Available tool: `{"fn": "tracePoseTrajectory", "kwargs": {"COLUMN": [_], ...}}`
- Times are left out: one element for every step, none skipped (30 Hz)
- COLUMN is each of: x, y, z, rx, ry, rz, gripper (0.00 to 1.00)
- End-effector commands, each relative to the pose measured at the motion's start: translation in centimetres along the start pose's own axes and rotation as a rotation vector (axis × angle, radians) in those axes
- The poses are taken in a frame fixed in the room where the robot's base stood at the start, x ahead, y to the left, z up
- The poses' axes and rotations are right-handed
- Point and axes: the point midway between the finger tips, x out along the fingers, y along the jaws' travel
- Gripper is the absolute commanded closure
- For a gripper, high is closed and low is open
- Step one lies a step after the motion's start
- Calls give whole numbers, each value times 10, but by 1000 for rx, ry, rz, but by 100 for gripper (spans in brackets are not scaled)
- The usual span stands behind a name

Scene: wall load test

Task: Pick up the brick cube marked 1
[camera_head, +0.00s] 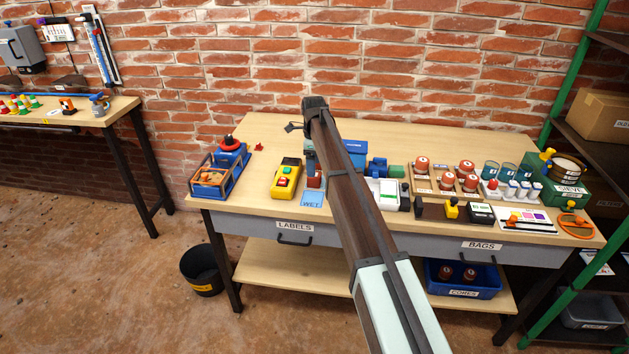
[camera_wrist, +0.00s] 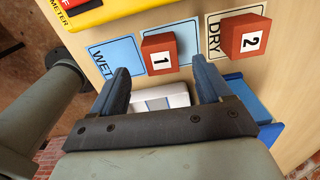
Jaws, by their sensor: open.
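The red-brown brick cube marked 1 (camera_wrist: 160,55) sits by the right edge of the blue WET card (camera_wrist: 116,58) in the wrist view. In the head view the cube (camera_head: 314,181) shows just behind the WET card (camera_head: 312,199), beside my arm. My gripper (camera_wrist: 161,70) is open, its two blue fingers apart on either side of the cube's line, with the cube between or just beyond the tips. Contact cannot be told. A second brick cube marked 2 (camera_wrist: 241,38) stands on the DRY card (camera_wrist: 217,27), right of cube 1; my arm hides it in the head view.
A yellow meter (camera_head: 286,178) lies left of the WET card. A blue caddy (camera_head: 222,175) stands at the table's left. Several red-brown cores, jars and small devices crowd the right. The table's (camera_head: 262,133) back left is mostly clear.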

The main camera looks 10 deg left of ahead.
Motion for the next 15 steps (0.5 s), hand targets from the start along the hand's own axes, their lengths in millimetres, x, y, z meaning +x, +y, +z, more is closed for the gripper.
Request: {"fn": "tracePoseTrajectory", "kwargs": {"x": [4, 5, 6, 7, 8, 10, 13, 15, 20, 24, 28, 33, 37, 41, 46], "y": [0, 0, 0, 0, 0, 0, 0, 0, 0, 0, 0, -1, -1, -1, -1], "z": [0, 0, 0, 0, 0, 0, -1, -1, -1, -2, -2, -2, -3, -3, -3], "rx": [0, 0, 0, 0, 0, 0, 0, 0, 0, 0, 0, 0, 0, -1, -1], "ry": [0, 0, 0, 0, 0, 0, 0, 0, 0, 0, 0, 1, 1, 0, 0], "rz": [0, 0, 0, 0, 0, 0, 0, 0, 0, 0, 0, 1, 1, 1, 0], "gripper": [22, 22, 22, 22, 22, 22, 22, 22, 22, 22, 22, 22, 22, 22, 22]}}
